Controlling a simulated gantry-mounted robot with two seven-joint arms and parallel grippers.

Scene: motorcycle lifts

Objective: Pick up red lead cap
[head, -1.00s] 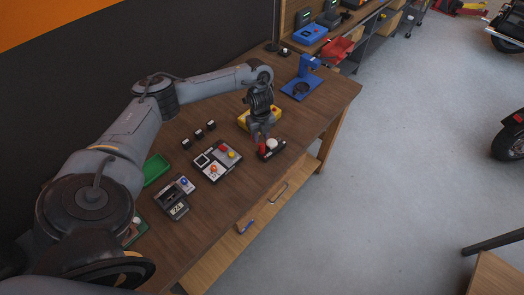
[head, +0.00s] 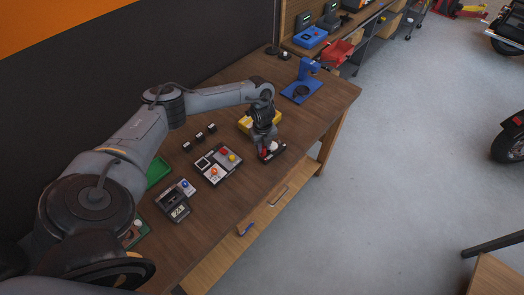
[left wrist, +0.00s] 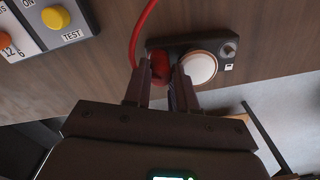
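The red lead cap (left wrist: 159,66) sits at the left end of a small black holder (left wrist: 188,44) beside a round white button (left wrist: 198,68). In the head view the red cap (head: 264,155) shows partly behind my gripper. My left gripper (head: 265,150) is lowered over the holder. In the left wrist view the left gripper (left wrist: 162,76) has one finger on each side of the cap, with a narrow gap seeming to remain at the right finger. My right gripper is not in view.
A red cable (left wrist: 133,38) curves up from the cap's left. A tester panel (head: 218,164) with coloured buttons lies left of the holder. A yellow box (head: 260,119) stands just behind. The wooden bench's front edge (head: 300,155) is close by on the right.

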